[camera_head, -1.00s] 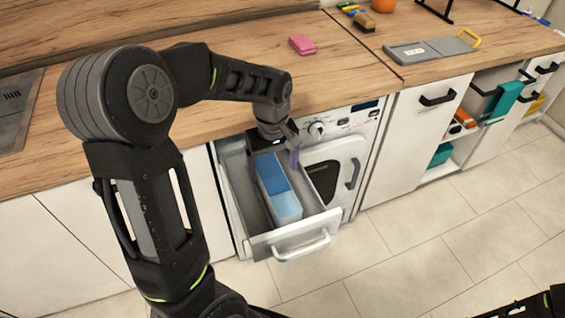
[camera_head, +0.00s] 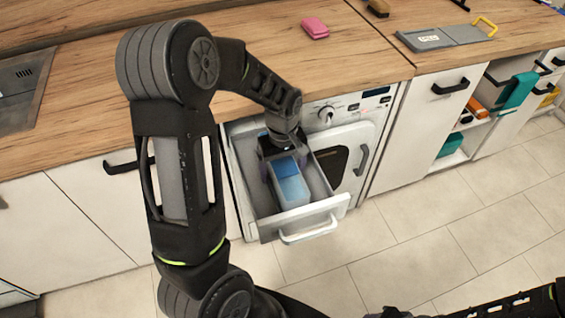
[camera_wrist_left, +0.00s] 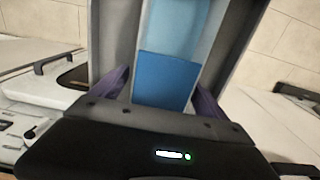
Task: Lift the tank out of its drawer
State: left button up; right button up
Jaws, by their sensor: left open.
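The tank (camera_head: 292,192) is a long box, blue on top and pale, translucent towards the front. It lies in the pulled-out white drawer (camera_head: 305,216) of the washing machine. My left gripper (camera_head: 285,165) is over the tank's rear part, inside the drawer opening. In the left wrist view, its purple fingers (camera_wrist_left: 160,86) stand apart on either side of the tank (camera_wrist_left: 168,76), between the grey drawer walls (camera_wrist_left: 110,38). Whether either finger touches the tank cannot be told. The tank's back end is hidden under the gripper. My right gripper is out of view.
The machine's panel with a knob (camera_head: 326,114) and its door (camera_head: 345,150) are right of the drawer. A wooden counter (camera_head: 250,60) runs above, with a pink sponge (camera_head: 315,28). Open shelves with a teal cloth (camera_head: 516,92) are at the right. The tiled floor ahead is clear.

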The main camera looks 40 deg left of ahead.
aim_at(283, 161)
pick_arm(q)
jog(key=shift+c, duration=0.5)
grip_shut()
jog(key=shift+w+r, duration=0.1)
dwell(0.4)
jog(key=shift+w+r+b, duration=0.1)
jog(key=shift+r+b, duration=0.1)
jog(key=shift+b, duration=0.2)
jog(key=shift+r+b, duration=0.7)
jog(key=shift+r, duration=0.55)
